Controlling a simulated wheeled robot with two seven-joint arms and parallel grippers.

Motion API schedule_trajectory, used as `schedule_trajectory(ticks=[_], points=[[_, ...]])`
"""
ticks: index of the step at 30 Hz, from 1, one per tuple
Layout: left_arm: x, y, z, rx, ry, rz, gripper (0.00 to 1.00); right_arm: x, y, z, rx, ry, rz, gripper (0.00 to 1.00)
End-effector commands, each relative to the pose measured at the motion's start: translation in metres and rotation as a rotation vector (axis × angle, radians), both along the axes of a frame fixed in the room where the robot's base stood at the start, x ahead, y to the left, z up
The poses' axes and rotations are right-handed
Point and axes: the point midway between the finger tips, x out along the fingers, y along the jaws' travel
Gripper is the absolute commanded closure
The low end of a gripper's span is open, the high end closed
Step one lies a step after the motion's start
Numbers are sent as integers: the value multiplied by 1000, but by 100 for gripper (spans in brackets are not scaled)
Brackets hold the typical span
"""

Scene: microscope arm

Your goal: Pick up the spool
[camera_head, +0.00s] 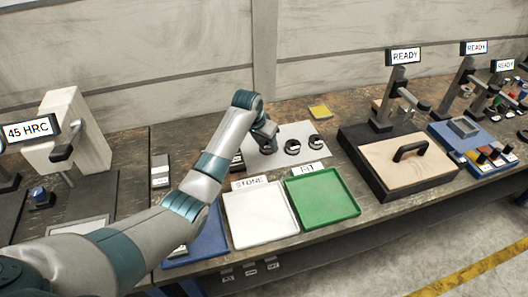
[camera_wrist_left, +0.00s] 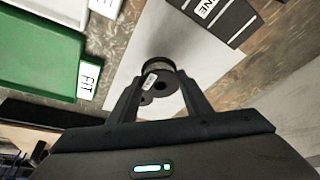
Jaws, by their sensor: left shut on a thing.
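My left gripper (camera_wrist_left: 160,88) is shut on a dark round spool (camera_wrist_left: 156,68) with a small white label, seen between the fingers in the left wrist view. The white sheet (camera_wrist_left: 190,65) shows behind it. In the head view my left gripper (camera_head: 266,140) points down at the sheet (camera_head: 262,162), and its own wrist mostly hides the held spool. Two more dark round pieces, one (camera_head: 293,146) nearer the gripper and one (camera_head: 316,141) to its right, stand on the sheet. My right gripper is in neither view.
A blue tray (camera_head: 207,243) is partly behind my arm. A wooden-topped stand (camera_head: 390,165) is right; a yellow pad (camera_head: 320,112) lies behind.

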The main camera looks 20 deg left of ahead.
Motion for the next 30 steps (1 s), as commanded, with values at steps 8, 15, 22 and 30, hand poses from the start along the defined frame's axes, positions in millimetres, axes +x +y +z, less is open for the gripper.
schedule_trajectory(ticks=[8,15,22,30], points=[[-1,-59,29,-2,-1,-6,82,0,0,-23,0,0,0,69],[-3,-95,52,-3,-1,-4,82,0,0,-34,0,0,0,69],[-3,-109,62,-1,0,-2,82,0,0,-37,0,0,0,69],[-3,-110,63,-1,1,-2,82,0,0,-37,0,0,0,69]])
